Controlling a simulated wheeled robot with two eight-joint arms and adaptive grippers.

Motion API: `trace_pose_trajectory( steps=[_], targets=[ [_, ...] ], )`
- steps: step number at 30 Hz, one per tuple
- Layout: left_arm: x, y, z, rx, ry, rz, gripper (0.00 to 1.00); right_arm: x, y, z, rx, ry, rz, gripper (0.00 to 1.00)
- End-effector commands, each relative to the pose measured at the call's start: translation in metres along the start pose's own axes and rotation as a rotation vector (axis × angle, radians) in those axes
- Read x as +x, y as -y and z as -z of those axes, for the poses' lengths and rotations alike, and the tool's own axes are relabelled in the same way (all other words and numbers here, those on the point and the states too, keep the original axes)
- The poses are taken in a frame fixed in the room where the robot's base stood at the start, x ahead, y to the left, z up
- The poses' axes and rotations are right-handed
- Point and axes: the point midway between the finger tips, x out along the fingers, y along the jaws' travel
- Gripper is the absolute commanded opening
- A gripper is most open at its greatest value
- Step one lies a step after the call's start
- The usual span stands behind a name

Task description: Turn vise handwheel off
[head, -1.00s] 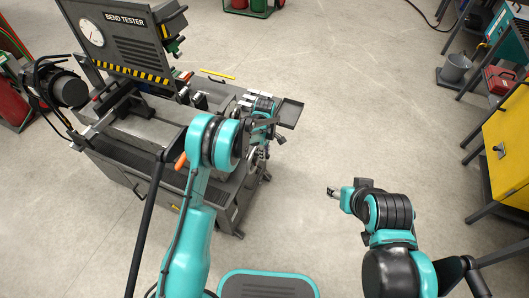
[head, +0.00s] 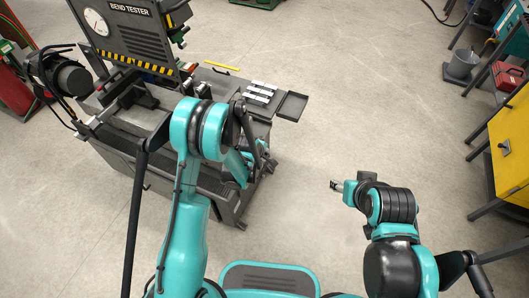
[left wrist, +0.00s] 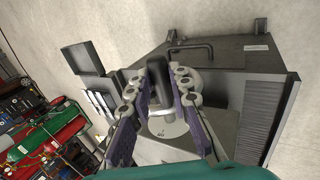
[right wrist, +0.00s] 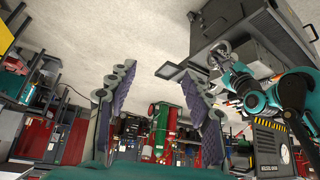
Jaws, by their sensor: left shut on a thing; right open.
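The bend tester machine (head: 130,30) stands at the upper left of the head view. In the left wrist view, the handwheel shows as a pale disc (left wrist: 168,128) with a black handle (left wrist: 160,84). My left gripper (left wrist: 162,92) has its two fingers on either side of this handle and is shut on it. In the right wrist view the handwheel's ring (right wrist: 219,52) shows on the machine's side, with my left gripper at it. In the head view my left arm mostly hides the wheel. My right gripper (head: 336,186) is open and empty, above bare floor.
A yellow cabinet (head: 510,150), a grey bucket (head: 463,64) and a red toolbox (head: 507,76) stand at the right. The middle floor is clear.

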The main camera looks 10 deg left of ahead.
Motion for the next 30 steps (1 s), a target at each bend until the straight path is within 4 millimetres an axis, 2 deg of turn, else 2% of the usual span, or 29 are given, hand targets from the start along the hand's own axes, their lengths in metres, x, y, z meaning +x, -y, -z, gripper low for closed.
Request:
trace_pose_trajectory(
  steps=[2,17,21,23,26,30],
  targets=[
    [0.001,0.005,0.0,0.002,0.0,-0.007,0.0,0.0,0.0,0.0,0.0,0.0,0.0,0.51],
    [0.001,0.006,0.0,0.003,-0.001,-0.027,0.0,0.0,0.0,0.0,0.0,0.0,0.0,0.51],
    [0.001,0.005,0.0,0.003,-0.001,-0.027,0.0,0.001,0.001,0.002,0.001,0.005,0.007,0.14],
    [0.001,0.005,0.0,0.003,-0.001,-0.027,0.0,0.002,0.003,0.007,0.003,0.012,0.017,0.0],
    [0.001,0.005,0.0,0.003,-0.001,-0.028,0.0,0.007,0.01,0.019,0.006,0.035,0.05,0.0],
    [0.001,0.005,0.0,0.002,-0.001,-0.028,0.0,0.02,0.024,0.046,0.011,0.078,0.128,0.0]
  ],
)
